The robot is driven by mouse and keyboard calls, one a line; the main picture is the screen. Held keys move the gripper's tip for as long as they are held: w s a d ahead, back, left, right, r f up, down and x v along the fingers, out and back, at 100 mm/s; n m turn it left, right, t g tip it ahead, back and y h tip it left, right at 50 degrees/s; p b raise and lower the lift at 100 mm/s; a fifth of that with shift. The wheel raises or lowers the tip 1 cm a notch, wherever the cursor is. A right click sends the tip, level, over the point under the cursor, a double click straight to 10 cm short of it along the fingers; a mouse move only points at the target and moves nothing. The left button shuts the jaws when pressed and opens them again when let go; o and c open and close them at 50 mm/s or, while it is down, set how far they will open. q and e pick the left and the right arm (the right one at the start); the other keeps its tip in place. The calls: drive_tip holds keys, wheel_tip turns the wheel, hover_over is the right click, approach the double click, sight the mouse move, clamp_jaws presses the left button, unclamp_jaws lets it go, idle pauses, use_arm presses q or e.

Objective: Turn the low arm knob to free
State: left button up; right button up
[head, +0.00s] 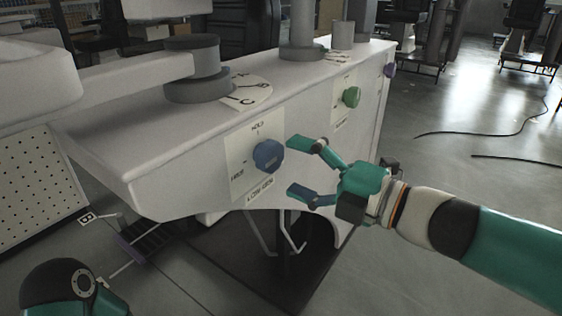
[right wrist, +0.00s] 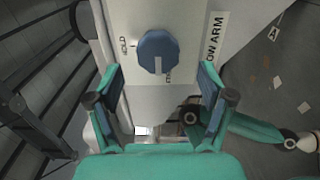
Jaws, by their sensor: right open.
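The low arm knob (head: 268,154) is a blue, many-sided knob on a pale plate (head: 240,187) marked HOLD above, FREE at left and LOW ARM below. It also shows in the right wrist view (right wrist: 158,52), where a pale mark lies on its lower part, on the side of the FREE word; I cannot tell the exact setting. My right gripper (head: 291,166) is open and empty, just right of the knob in the head view. In the right wrist view its fingers (right wrist: 161,84) stand either side below the knob, apart from it. My left gripper does not show.
A perforated panel (head: 28,190) is at left. Open floor with black cables (head: 470,133) lies at right.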

drive_tip(key=v, duration=0.7)
drive_tip(key=shift+s+d, duration=0.15)
drive_tip(key=shift+s, duration=0.05)
drive_tip(key=shift+f, duration=0.1)
